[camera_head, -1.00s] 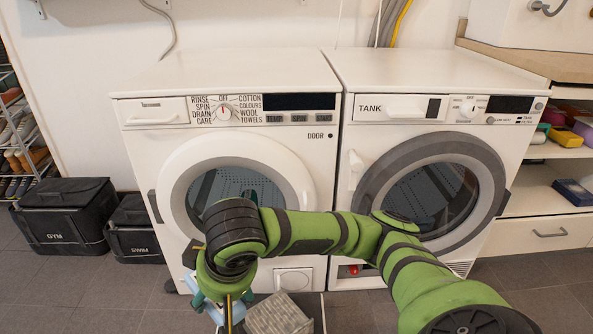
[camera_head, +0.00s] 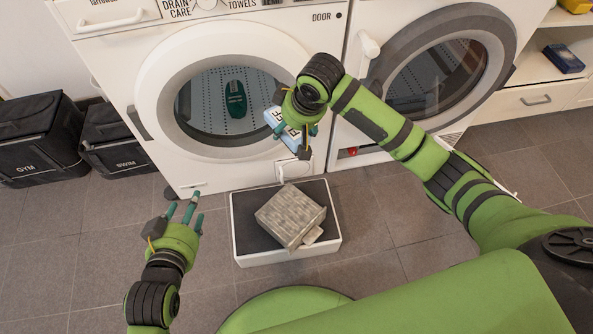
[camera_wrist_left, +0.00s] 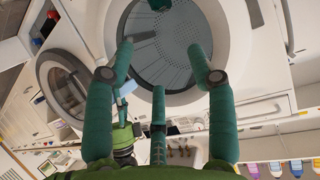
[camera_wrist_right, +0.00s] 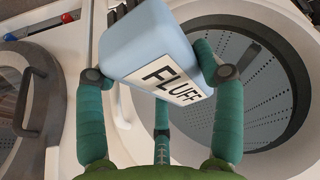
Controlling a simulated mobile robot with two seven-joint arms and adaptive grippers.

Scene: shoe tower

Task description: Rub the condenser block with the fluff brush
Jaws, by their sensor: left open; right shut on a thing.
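The condenser block (camera_head: 291,214), a grey, fuzzy-looking block, lies at an angle in a low tray (camera_head: 268,258) on the floor. The light blue fluff brush (camera_head: 274,119), with a white "FLUFF" label, is in my right gripper (camera_head: 298,138), beyond and above the block, apart from it in the head view. In the right wrist view the brush (camera_wrist_right: 160,52) sits between the fingers; its working face cannot be made out. My left gripper (camera_head: 186,208) is open and empty, left of the tray; its spread fingers show in the left wrist view (camera_wrist_left: 163,85).
A washer (camera_head: 200,172) and a dryer (camera_head: 478,70) stand behind the tray. A dark green shoe-like thing (camera_head: 236,98) shows in the washer's round door. Black GYM (camera_head: 40,135) and SWIM (camera_head: 118,145) bags stand left. Floor beside the tray is clear.

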